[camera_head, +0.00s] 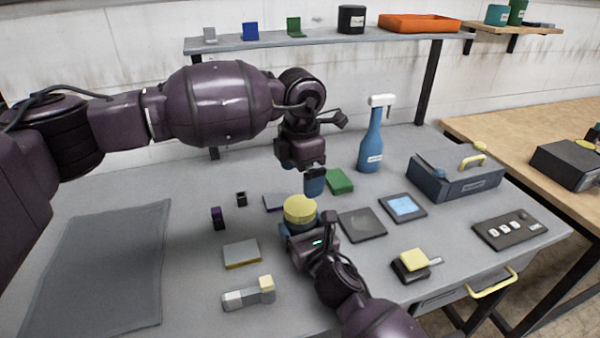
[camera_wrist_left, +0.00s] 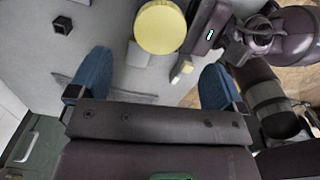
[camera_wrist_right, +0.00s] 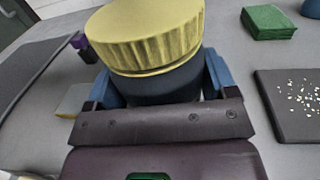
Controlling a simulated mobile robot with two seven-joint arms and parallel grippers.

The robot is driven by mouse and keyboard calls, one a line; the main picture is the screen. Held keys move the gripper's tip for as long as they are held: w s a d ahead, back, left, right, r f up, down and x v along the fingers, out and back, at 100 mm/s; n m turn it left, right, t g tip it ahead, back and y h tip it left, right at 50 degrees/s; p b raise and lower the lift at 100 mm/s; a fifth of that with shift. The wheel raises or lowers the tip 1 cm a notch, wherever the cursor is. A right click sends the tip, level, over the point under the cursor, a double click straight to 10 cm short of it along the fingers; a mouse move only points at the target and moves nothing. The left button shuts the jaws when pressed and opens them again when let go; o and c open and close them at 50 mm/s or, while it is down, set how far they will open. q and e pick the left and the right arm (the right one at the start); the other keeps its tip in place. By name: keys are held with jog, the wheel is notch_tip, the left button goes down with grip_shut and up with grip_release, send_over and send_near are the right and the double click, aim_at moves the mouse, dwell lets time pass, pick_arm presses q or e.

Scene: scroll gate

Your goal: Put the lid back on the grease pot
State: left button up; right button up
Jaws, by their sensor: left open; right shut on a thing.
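The grease pot is a dark round body (camera_wrist_right: 158,88) that shows between the blue fingers of my right gripper (camera_wrist_right: 160,80) in the right wrist view. The yellow ribbed lid (camera_wrist_right: 148,36) sits on top of the pot, with a thin rim line below it; I cannot tell if it is fully seated. In the head view the lid (camera_head: 299,208) is at the table's middle, and my right gripper (camera_head: 299,228) is shut on the pot below it. My left gripper (camera_head: 314,188) is open and empty, above and behind the lid. The left wrist view shows the lid (camera_wrist_left: 160,27) beyond its fingers.
A green block (camera_head: 340,181), a dark tray (camera_head: 362,225) and a blue-screened panel (camera_head: 403,207) lie to the right. A blue spray bottle (camera_head: 371,140) and a grey case (camera_head: 455,175) stand farther off. A grey mat (camera_head: 100,270) covers the left side.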

aim_at(300, 205)
pick_arm(q)
jog(key=shift+a+r+n, duration=0.1)
jog(key=shift+n, duration=1.3)
jog(key=shift+f, duration=4.05)
jog(key=c, duration=1)
jog(key=o, duration=1.1)
